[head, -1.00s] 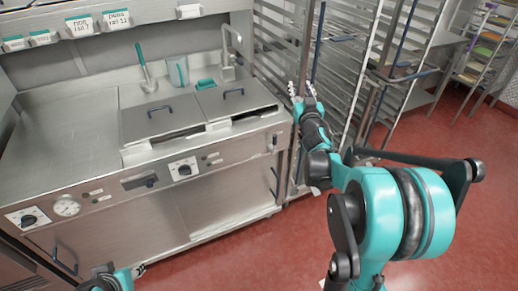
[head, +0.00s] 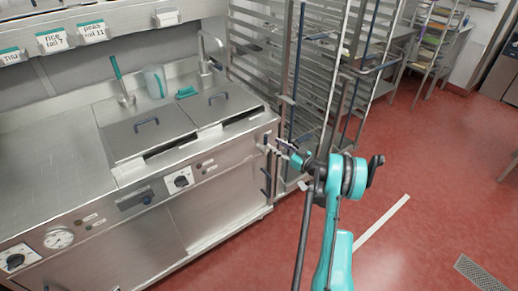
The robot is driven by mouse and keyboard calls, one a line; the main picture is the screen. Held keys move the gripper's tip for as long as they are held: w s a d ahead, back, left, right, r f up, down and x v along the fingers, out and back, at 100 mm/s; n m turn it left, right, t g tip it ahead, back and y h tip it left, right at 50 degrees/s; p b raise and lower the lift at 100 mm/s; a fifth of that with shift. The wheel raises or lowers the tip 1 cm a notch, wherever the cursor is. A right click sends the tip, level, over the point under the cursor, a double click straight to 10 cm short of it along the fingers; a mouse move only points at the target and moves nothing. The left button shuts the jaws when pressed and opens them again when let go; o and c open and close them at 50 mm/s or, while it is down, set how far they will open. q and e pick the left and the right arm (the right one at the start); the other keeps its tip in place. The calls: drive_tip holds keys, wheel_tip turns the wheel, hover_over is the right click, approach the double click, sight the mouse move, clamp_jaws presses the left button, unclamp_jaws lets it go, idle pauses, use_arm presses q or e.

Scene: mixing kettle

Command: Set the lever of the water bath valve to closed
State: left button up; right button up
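The water bath is the steel counter unit with two lidded wells (head: 150,130). A small dark upright part (head: 266,139), which looks like the valve lever, is at the right end of its front; it is too small to read its setting. My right gripper (head: 271,148) is at that end, right beside this part, with its fingers apart. I cannot tell whether a finger touches it. A dark vertical handle (head: 266,182) is just below. My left gripper is out of view.
The front panel carries a dial knob (head: 181,181), another knob (head: 15,261) and a round gauge (head: 58,238). A tall tray rack (head: 310,80) stands close to the right of the unit. A faucet (head: 207,50) rises behind. Red floor (head: 420,180) is open at right.

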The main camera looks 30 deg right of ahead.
sight(266, 139)
drive_tip(key=shift+x, duration=3.05)
drive_tip(key=shift+w, duration=0.1)
